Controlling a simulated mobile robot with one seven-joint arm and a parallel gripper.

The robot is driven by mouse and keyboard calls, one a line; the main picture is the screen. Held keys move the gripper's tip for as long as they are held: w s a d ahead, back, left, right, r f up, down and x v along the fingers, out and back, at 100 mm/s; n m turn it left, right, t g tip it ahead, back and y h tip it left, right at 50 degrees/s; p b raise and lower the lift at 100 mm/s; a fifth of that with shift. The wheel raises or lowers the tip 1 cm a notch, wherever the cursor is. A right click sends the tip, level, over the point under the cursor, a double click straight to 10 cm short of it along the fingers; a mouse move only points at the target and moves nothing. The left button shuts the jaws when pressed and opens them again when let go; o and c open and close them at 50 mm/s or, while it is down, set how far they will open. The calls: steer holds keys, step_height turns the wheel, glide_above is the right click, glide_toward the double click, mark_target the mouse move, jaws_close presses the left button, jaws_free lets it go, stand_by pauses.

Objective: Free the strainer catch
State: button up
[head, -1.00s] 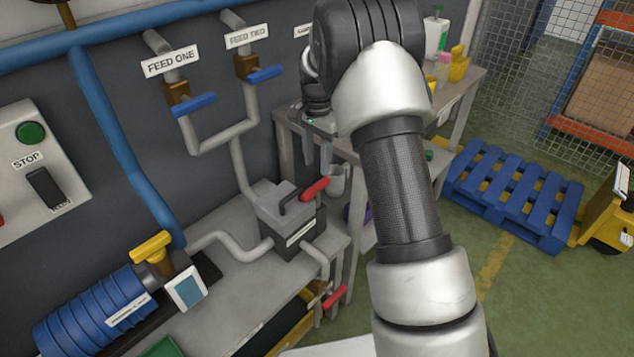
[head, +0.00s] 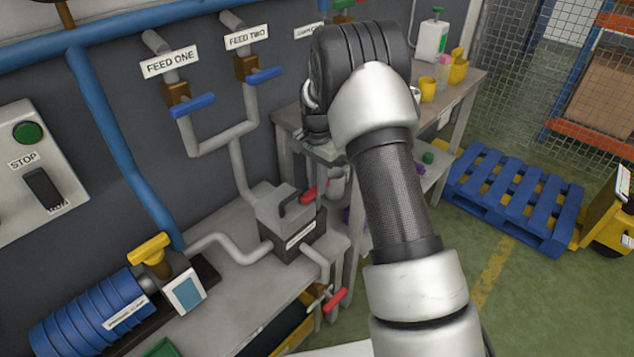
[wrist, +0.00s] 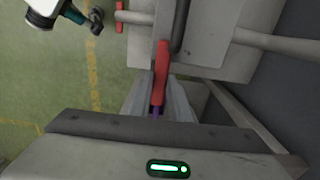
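The strainer is a grey box (head: 287,222) on the bench. Its red catch handle (head: 309,193) is at the right of its lid and reaches out from the box in the wrist view (wrist: 161,68). My gripper (wrist: 160,94) is at the handle, with one finger on each side of its outer end. The gap between the fingers is narrow, and I cannot tell whether they press on the handle. In the head view my arm and wrist hide part of the gripper. A black lid handle (head: 296,196) stands beside the catch.
FEED ONE's blue lever (head: 193,106) and FEED TWO's blue lever (head: 264,75) are on the wall behind. A red drain lever (head: 335,299) is below the strainer. A blue pump (head: 90,312) with a yellow handle (head: 149,249) stands left. A workbench stands behind my arm.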

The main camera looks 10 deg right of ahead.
steer(key=shift+n, duration=0.4)
jaws_close()
steer(key=n, duration=0.2)
steer(key=shift+n, duration=0.4)
steer(key=n, duration=0.4)
steer(key=shift+n+p, duration=0.3)
steer(key=shift+p, duration=0.1)
steer(key=n, duration=0.3)
steer(key=shift+r+n, duration=0.1)
steer(key=shift+n, duration=0.2)
steer(key=shift+n+p, duration=0.4)
steer(key=shift+n, duration=1.5)
steer(key=o, duration=0.9)
jaws_free()
